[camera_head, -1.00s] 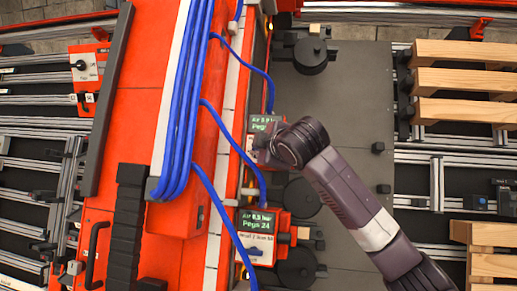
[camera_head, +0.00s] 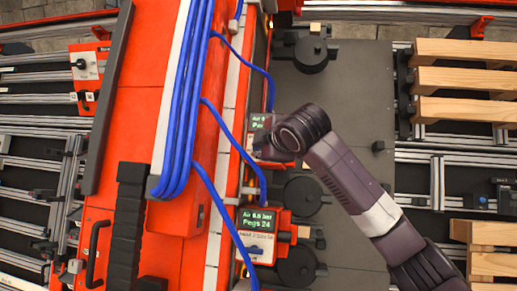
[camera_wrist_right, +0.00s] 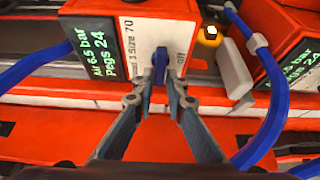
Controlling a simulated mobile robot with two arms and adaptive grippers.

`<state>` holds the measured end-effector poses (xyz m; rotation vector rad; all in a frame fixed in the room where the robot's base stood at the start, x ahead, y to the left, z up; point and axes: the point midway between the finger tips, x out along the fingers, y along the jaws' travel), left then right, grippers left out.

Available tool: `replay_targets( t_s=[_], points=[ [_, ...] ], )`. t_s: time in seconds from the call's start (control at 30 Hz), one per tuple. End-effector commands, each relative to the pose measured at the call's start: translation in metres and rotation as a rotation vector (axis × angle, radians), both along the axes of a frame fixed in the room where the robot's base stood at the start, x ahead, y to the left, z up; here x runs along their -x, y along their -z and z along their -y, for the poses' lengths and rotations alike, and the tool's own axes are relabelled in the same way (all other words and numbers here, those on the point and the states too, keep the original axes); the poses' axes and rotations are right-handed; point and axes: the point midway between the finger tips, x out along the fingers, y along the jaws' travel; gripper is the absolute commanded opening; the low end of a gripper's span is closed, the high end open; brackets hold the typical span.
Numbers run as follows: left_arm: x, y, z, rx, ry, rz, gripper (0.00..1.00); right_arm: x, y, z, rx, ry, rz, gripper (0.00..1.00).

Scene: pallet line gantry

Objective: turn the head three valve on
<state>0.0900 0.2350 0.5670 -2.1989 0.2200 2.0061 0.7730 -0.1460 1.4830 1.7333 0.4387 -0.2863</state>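A red valve box (camera_wrist_right: 185,8) with a green-lettered screen reading "Air 6.5 bar, Pegs 24" and a white label is at the top of the right wrist view. Its blue lever (camera_wrist_right: 160,62) stands out from the label, beside an "OFF" mark; the head number is too blurred to read surely. My right gripper (camera_wrist_right: 160,92) has one finger on each side of the lever, with narrow gaps appearing between. In the head view my right gripper (camera_head: 268,149) is at this box, mostly hidden by my wrist, which also covers part of the screen (camera_head: 257,124). My left gripper is not seen.
A second red box (camera_head: 262,236) with a similar screen stands nearer, below my wrist in the head view. Blue hoses (camera_head: 225,212) loop close to both boxes. Black round units (camera_head: 302,196) sit beside them on a grey plate (camera_head: 350,90). Wooden pallets (camera_head: 465,80) lie at right.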

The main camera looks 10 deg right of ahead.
Motion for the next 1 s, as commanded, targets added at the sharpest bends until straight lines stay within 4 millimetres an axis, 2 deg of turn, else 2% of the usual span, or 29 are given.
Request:
replay_targets(
  t_s=[0.03,0.1,0.47,0.67,1.0],
  points=[
    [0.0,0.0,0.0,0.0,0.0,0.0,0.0,0.0,0.0,0.0,0.0,0.0,-0.001,0.2],
    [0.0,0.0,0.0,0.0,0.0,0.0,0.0,0.0,0.0,0.0,-0.001,0.0,0.0,0.27],
    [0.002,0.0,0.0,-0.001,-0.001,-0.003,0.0,0.004,-0.003,0.001,-0.002,0.0,0.002,0.27],
    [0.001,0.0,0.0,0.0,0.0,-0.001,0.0,0.028,-0.015,0.004,-0.001,0.0,0.005,0.27],
    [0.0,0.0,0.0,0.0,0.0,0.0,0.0,0.089,-0.043,0.013,-0.002,0.0,0.004,0.27]
  ],
)
